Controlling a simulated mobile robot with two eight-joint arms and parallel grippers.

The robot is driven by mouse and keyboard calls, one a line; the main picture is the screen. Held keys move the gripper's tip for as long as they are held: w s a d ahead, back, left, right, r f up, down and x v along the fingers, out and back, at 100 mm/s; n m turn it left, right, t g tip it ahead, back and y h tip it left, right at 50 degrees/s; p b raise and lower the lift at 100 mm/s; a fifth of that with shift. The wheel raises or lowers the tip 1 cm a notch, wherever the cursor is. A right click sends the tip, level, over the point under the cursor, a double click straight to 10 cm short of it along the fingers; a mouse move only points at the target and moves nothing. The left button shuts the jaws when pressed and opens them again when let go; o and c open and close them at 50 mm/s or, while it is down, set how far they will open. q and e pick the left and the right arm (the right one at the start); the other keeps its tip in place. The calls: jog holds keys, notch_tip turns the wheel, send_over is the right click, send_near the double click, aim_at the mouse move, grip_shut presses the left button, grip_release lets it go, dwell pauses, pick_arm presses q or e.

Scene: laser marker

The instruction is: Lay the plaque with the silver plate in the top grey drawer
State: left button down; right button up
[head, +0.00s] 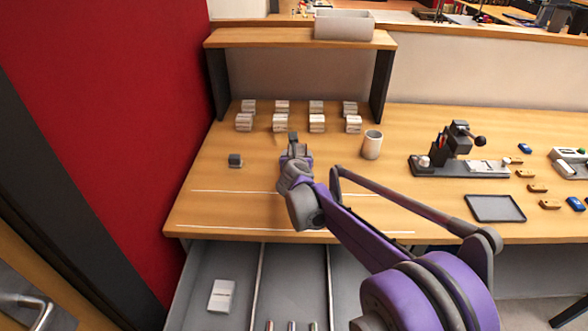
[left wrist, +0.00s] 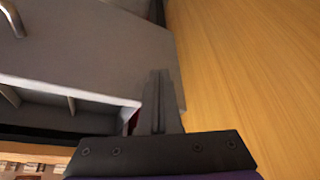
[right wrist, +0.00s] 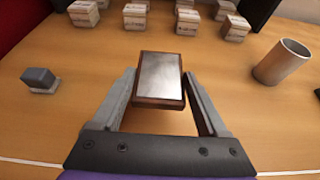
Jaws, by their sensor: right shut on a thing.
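The plaque (right wrist: 159,75), dark wood with a silver plate, sits between the fingers of my right gripper (right wrist: 160,105). The right gripper is shut on it, silver face up, over the desk. In the head view the right gripper (head: 294,148) is in front of the rows of small boxes. The open grey drawer (head: 202,262) is below the desk's front edge, nearer than the right gripper. It is split into compartments; the left one holds a white box (head: 221,296). My left gripper (left wrist: 157,100) shows only in the left wrist view, fingers together and empty, near grey panels.
Several small labelled boxes (head: 317,123) stand in two rows under a wooden shelf (head: 300,38). A grey cup (head: 372,145) stands right of the right gripper, a small grey block (head: 235,160) to its left. Several slim items (head: 291,326) lie in the drawer's middle compartment.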

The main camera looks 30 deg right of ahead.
jog(key=shift+f+b, duration=0.35)
jog(key=shift+f, duration=2.4)
jog(key=shift+f, duration=0.2)
jog(key=o, duration=1.3)
jog(key=shift+r, duration=0.15)
